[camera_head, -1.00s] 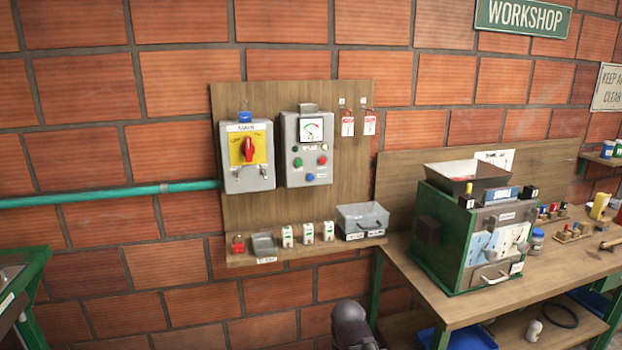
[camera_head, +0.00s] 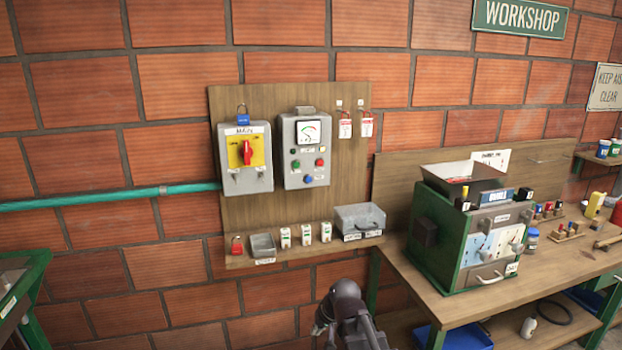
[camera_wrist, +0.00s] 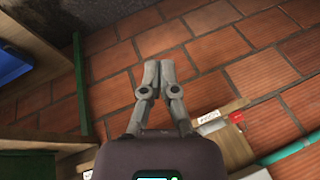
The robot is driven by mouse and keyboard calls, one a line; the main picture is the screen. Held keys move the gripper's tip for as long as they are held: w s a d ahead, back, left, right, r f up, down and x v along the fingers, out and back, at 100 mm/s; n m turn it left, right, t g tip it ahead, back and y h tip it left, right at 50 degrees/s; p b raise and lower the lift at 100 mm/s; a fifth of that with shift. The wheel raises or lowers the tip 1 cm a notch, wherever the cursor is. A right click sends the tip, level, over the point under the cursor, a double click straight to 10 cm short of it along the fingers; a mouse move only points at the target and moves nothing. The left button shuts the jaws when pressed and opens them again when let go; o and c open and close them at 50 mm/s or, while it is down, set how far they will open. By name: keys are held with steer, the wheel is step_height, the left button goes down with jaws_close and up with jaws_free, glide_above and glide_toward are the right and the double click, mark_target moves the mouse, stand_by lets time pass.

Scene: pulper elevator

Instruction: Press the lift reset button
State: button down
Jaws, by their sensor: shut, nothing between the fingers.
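A grey control box (camera_head: 307,151) hangs on the wooden board. It has a meter (camera_head: 308,132) on top and small coloured buttons below: a green one (camera_head: 296,164), a red one (camera_head: 320,162) and a blue one (camera_head: 308,179). Their labels are too small to read, so I cannot tell which is marked lift reset. My gripper (camera_wrist: 158,72) is shut and empty in the wrist view, with brick wall beyond its fingertips. In the head view my dark arm (camera_head: 348,312) shows at the bottom, below and apart from the box; the fingers cannot be made out there.
A main switch box (camera_head: 245,158) with a red knob hangs left of the control box. Below, a shelf holds a red padlock (camera_head: 237,246), small trays and tags. A workbench (camera_head: 455,285) with a green machine (camera_head: 462,240) stands at right. Space before the panel is clear.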

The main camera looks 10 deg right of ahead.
mark_target(309, 179)
steer(key=w+a+r+m+t+y+p, duration=0.2)
steer(key=w+r+t+y+p, duration=0.15)
steer(key=w+r, duration=0.6)
steer(key=w+d+r+m+t+h+p, duration=0.2)
steer(key=w+d+r+m+t, duration=0.3)
steer(key=w+r, duration=0.3)
steer(key=w+d+r+m+t+h+p, duration=0.2)
steer(key=w+d+r+m+t+p, duration=0.2)
steer(key=w+r+m, duration=0.4)
steer(key=w+r+t, duration=0.1)
steer(key=w, duration=0.2)
steer(key=shift+w+d, duration=0.25)
steer(key=shift+d, duration=0.1)
steer(key=shift+t, duration=0.25)
steer(key=w, duration=0.4)
steer(key=w+a, duration=0.1)
steer(key=w, duration=0.4)
steer(key=w+a, duration=0.1)
steer(key=w, duration=0.3)
steer(key=shift+w+a+f, duration=0.25)
steer(key=shift+w, duration=0.15)
